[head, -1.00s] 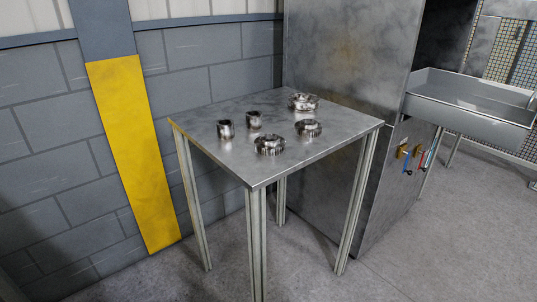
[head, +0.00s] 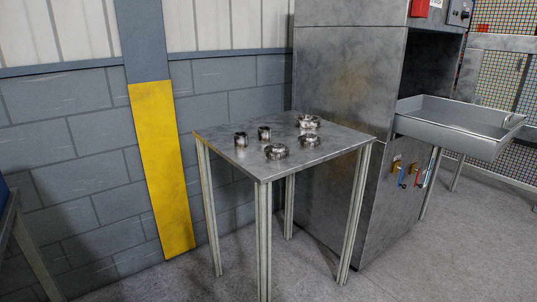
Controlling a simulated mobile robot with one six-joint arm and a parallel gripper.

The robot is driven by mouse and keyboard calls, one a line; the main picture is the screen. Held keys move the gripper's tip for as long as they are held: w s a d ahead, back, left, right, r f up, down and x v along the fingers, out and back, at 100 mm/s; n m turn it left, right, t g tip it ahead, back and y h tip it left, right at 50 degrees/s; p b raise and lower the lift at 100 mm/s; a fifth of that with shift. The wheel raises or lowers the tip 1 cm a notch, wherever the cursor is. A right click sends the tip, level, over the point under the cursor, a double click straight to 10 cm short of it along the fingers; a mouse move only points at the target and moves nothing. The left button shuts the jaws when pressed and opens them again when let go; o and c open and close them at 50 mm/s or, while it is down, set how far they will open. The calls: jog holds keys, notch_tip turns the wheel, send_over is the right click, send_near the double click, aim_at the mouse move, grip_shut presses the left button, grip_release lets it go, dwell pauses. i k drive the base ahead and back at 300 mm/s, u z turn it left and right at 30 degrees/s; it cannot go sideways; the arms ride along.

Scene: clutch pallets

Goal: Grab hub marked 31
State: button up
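Several metal parts stand on a small metal table (head: 237,165) in the head view. Two are small plain cylinders, a left one (head: 241,139) and a right one (head: 264,133). Three are wider, toothed or ring-like parts: one at the front (head: 276,151), one at the right (head: 309,141) and one at the back (head: 308,121). No marking 31 is readable on any of them, so I cannot tell which is the hub. My gripper is not in view.
A tall metal cabinet (head: 345,100) stands close behind and right of the table. A grey tray (head: 450,125) juts out from it. A block wall (head: 75,150) with a yellow-painted column (head: 161,170) is behind. Grey floor (head: 420,270) is clear at front right.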

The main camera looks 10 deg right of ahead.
aim_at(308, 140)
jog(key=u, duration=4.3)
jog(key=i, duration=0.1)
jog(key=z, duration=3.05)
jog(key=i, duration=1.2)
jog(key=z, duration=3.25)
jog(key=i, duration=0.1)
jog(key=u, duration=2.05)
